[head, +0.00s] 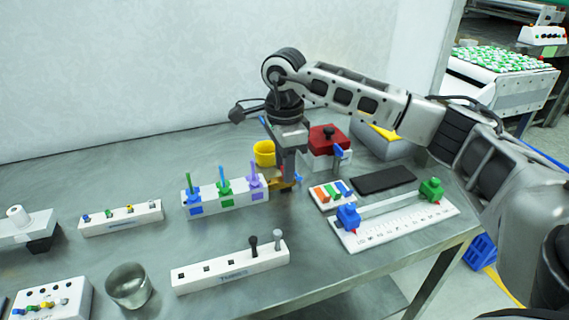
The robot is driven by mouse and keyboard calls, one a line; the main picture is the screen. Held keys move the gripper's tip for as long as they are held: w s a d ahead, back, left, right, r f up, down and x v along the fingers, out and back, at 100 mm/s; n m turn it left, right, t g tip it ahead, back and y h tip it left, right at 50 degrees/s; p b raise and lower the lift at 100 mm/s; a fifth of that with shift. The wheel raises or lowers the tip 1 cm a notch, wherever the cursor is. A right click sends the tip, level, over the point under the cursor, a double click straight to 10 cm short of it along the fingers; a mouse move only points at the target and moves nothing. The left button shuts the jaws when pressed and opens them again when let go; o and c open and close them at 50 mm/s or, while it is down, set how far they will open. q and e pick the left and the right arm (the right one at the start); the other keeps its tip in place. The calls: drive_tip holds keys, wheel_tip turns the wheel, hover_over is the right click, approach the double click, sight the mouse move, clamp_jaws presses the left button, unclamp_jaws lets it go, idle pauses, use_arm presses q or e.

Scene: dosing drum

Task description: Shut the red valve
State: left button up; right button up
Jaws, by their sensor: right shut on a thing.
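My right gripper (285,181) points down over the middle of the table, just right of the white block with the coloured stems. A red block with a black knob (328,136) sits on a white base behind and right of the gripper, with a blue lever (338,151) in front. No other clearly red valve shows, and I cannot tell whether the held piece belongs to one. My left gripper is not in view.
A white block (225,202) holds blue, green and purple stems. A yellow cup (264,152) stands behind. A ruled white rack (395,220) with blue and green clamps lies right, near a black tray (384,180). A peg block (230,268) and glass beaker (129,286) are in front.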

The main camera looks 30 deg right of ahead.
drive_tip(key=shift+r, duration=0.1)
idle(0.4)
drive_tip(key=o, duration=0.7)
use_arm(q)
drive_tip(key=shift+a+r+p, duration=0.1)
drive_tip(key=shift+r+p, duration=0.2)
drive_tip(key=shift+p, duration=0.5)
use_arm(e)
wheel_tip(320, 180, up, 16)
